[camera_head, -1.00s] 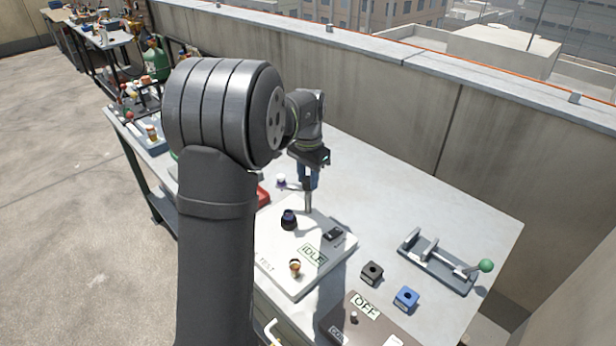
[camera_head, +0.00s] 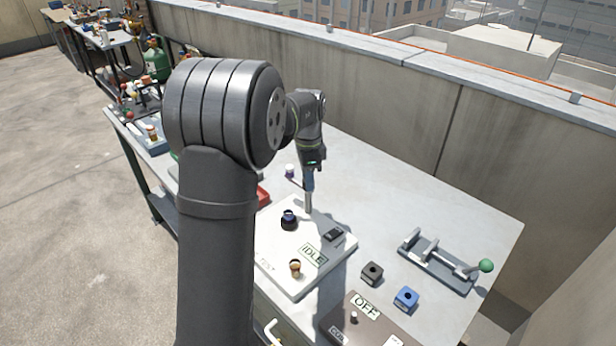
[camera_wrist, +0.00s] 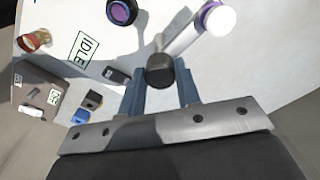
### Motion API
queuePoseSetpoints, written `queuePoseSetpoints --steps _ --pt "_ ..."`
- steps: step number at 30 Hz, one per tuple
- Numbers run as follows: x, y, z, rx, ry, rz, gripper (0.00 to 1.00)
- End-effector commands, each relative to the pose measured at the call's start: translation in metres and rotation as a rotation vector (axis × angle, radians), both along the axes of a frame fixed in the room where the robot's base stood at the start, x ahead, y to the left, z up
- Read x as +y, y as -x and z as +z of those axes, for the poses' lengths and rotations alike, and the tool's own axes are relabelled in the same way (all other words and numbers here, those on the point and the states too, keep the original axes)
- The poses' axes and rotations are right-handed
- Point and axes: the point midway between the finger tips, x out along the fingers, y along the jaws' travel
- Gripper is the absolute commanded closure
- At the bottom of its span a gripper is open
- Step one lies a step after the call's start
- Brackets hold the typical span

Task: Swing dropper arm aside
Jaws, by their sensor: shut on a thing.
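The dropper arm (camera_wrist: 190,42) is a pale bar with a dark round end (camera_wrist: 160,72) and a white-and-purple dropper (camera_wrist: 213,18) at its other end. In the head view the dropper (camera_head: 290,171) shows left of my gripper, with a grey post (camera_head: 308,203) below the gripper. My gripper (camera_head: 308,184) is shut on the dropper arm, its blue fingers (camera_wrist: 160,92) on either side near the dark end. The black cup with a purple inside (camera_head: 289,220) stands on the white tester plate (camera_head: 275,257), and the dropper is off to its far side.
The plate carries an IDLE label (camera_head: 312,256), a small dark block (camera_head: 333,235) and an amber vial (camera_head: 295,267).

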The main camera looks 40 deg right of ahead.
Motion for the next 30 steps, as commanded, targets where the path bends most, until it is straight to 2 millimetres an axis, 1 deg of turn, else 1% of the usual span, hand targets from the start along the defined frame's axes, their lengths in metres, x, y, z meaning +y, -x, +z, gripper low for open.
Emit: queuePoseSetpoints --steps 13,14,15,17,26,30 --pt "0.0 0.0 -0.001 0.001 -0.003 -0.013 1.0" --pt "0.0 0.0 -0.001 0.001 -0.003 -0.013 0.68" --pt "0.0 0.0 -0.001 0.001 -0.003 -0.013 0.6" --pt "0.0 0.0 -0.001 0.0 -0.001 -0.012 0.48" --pt "0.0 0.0 0.001 0.0 0.0 -0.011 0.48" --pt "0.0 0.0 0.012 -0.001 0.001 -0.011 0.48"
